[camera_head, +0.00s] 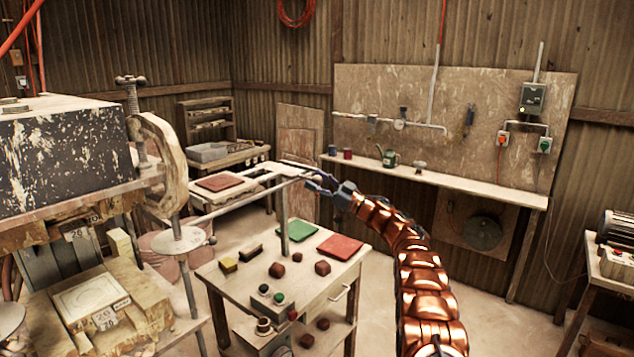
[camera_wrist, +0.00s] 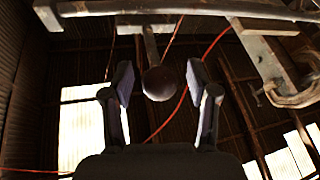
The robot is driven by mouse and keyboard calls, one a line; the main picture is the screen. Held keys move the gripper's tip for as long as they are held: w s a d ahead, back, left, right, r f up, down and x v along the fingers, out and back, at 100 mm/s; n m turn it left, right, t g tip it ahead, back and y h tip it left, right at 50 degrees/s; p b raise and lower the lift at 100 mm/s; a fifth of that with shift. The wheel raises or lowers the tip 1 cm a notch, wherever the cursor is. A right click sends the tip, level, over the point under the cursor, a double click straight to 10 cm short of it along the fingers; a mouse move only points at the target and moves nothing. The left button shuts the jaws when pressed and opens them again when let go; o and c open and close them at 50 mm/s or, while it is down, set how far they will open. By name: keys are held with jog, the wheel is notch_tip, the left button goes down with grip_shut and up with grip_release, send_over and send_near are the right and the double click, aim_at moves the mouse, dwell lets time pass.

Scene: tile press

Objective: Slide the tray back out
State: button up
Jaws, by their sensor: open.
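My gripper (camera_head: 316,183) is open at the outer end of a pale metal bar frame (camera_head: 240,198) that reaches out from the press (camera_head: 70,150). In the wrist view, its two fingers (camera_wrist: 160,76) stand apart on either side of a round dark knob (camera_wrist: 160,84). The knob is on a short stem below a horizontal bar (camera_wrist: 190,8), with visible gaps to both fingers. In the head view the knob is hard to make out. A pale block with a square tile-like face (camera_head: 88,298) sits low in the press. I cannot tell for certain which part is the tray.
A small table (camera_head: 245,325) below my gripper holds a green tile (camera_head: 296,229), a red tile (camera_head: 340,246), several small blocks and a button box (camera_head: 272,303). A wall shelf (camera_head: 450,183) is behind. A curved press clamp (camera_wrist: 295,95) shows at right in the wrist view.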

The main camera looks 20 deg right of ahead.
jog(key=v, duration=1.2)
